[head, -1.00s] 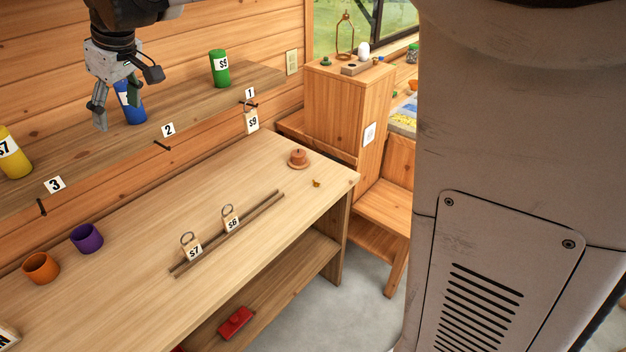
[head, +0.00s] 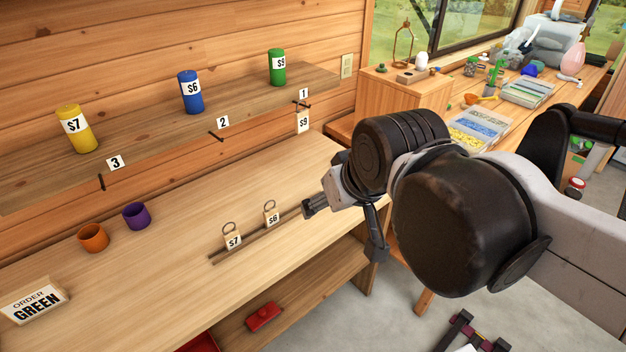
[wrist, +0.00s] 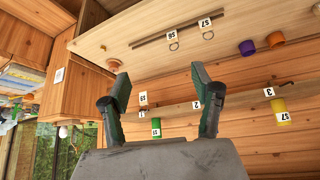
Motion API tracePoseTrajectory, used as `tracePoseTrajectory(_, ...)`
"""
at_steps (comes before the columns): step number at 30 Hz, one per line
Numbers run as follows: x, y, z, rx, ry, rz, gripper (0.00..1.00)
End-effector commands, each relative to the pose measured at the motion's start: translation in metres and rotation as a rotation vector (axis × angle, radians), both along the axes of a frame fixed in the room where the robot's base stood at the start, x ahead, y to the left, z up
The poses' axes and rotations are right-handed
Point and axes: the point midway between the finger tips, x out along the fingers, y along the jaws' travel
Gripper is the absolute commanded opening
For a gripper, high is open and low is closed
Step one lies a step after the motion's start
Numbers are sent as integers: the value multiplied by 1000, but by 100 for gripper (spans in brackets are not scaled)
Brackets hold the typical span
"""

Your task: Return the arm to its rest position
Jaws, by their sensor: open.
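My gripper (head: 318,205) hangs above the right part of the workbench (head: 150,290), apart from everything. In the wrist view its two fingers (wrist: 161,84) are spread wide with nothing between them. On the wall shelf (head: 140,148) stand a yellow canister S7 (head: 76,128), a blue canister S6 (head: 191,92) and a green canister S9 (head: 277,67), all upright. A tag S9 (head: 303,122) hangs at hook 1 on the shelf edge. Tags S7 (head: 232,241) and S6 (head: 271,219) are at the rail on the bench.
An orange cup (head: 93,238), a purple cup (head: 136,216) and an ORDER GREEN sign (head: 34,300) stand on the bench. A red block (head: 263,316) lies on the lower shelf. A wooden cabinet (head: 377,98) stands at the right. The bench front is clear.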

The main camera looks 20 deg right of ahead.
Motion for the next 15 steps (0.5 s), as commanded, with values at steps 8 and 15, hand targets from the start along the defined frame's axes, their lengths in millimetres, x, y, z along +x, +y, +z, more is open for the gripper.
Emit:
tracePoseTrajectory(8, -22, -11, -22, 9, -17, -57, 61)
tracePoseTrajectory(15, -22, -11, -22, 9, -17, -57, 61)
